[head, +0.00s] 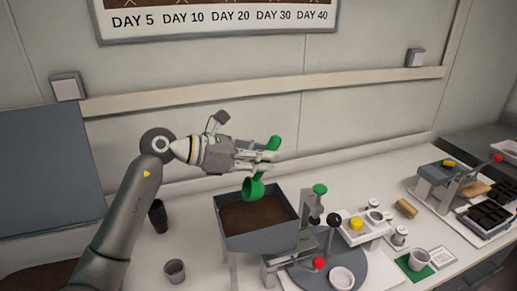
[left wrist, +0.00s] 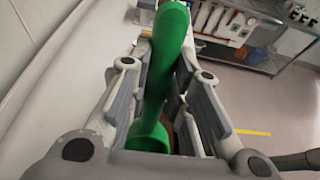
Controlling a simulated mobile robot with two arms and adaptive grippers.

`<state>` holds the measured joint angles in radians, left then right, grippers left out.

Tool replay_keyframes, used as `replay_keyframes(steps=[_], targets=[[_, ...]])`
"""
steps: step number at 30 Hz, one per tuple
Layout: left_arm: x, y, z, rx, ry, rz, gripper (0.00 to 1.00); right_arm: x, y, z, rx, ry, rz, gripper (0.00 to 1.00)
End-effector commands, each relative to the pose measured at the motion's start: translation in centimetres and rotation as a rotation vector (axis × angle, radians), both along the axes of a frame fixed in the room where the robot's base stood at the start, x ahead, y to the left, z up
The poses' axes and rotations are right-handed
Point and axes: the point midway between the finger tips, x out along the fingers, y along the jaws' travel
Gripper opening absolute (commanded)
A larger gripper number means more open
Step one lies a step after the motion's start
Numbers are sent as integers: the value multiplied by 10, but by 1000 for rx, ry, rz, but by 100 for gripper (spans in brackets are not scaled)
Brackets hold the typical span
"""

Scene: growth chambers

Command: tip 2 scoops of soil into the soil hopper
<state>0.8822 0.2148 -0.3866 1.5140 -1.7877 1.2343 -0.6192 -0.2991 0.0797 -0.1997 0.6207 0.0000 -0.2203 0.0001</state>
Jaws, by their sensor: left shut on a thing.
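My left gripper (head: 268,161) is shut on a green scoop (head: 255,188) by its handle. The scoop's cup hangs above the back of the soil hopper (head: 262,243), apart from it. The cup looks tilted, and I cannot see whether soil is in it. The hopper is a grey open bin with dark brown soil (head: 255,213) inside. In the left wrist view the green scoop (left wrist: 165,70) runs between the two fingers (left wrist: 160,100). My right gripper is not in view.
A press-like device with a green knob (head: 320,189) and a red knob (head: 319,264) stands right of the hopper. Cups (head: 175,270) stand left of it. A white cup (head: 418,259) sits on a green mat. Seed trays (head: 487,218) are at the far right.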

Motion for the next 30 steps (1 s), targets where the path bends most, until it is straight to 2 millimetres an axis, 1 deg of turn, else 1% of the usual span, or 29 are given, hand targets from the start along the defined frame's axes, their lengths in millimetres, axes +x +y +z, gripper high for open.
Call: replay_keyframes(steps=[1, 23, 30], targets=[[1, -2, 5, 20, 5, -2, 0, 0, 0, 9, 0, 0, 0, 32], [8, -25, 5, 318, 101, -1, 0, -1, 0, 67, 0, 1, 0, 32], [12, -36, 4, 461, 145, -1, 0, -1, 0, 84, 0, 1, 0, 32]])
